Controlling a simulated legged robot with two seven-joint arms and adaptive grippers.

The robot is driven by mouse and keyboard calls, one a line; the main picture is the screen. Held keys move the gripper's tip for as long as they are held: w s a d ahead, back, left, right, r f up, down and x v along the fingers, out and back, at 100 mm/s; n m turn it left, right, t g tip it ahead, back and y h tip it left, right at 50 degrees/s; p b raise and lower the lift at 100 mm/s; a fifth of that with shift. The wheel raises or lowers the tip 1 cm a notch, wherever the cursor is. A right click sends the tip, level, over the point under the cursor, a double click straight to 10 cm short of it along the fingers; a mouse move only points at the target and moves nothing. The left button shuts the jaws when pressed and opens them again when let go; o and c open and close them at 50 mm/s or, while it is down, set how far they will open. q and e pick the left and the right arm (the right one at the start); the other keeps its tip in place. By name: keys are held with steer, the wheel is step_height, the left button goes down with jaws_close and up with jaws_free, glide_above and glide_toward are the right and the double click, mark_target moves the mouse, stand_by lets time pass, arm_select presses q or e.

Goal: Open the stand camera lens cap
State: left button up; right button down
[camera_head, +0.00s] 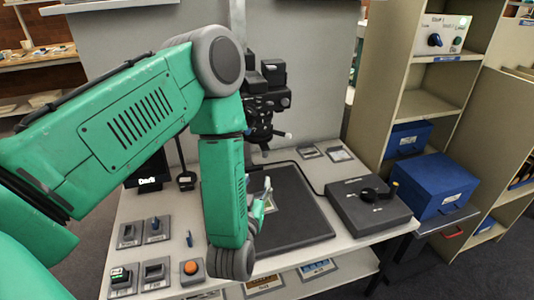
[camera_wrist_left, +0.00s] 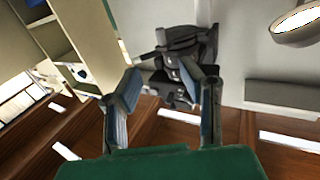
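The black stand camera (camera_head: 265,98) hangs on a grey column behind the table's dark mat in the head view. In the left wrist view the stand camera (camera_wrist_left: 185,55) shows beyond my fingers, apart from them. I cannot make out its lens cap in either view. My left gripper (camera_head: 265,197) is over the mat, in front of and below the camera, partly hidden by my green forearm. In the left wrist view my left gripper (camera_wrist_left: 166,82) has its two fingers spread with nothing between them. My right gripper is in neither view.
A dark mat (camera_head: 300,215) lies on the table. Several small switches and an orange button (camera_head: 191,267) are at the front left. Blue boxes (camera_head: 433,186) sit by the shelf at right.

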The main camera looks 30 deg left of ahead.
mark_target(264, 155)
arm_select(q)
steer(key=x, duration=1.3)
steer(key=shift+a, duration=0.1)
jaws_close()
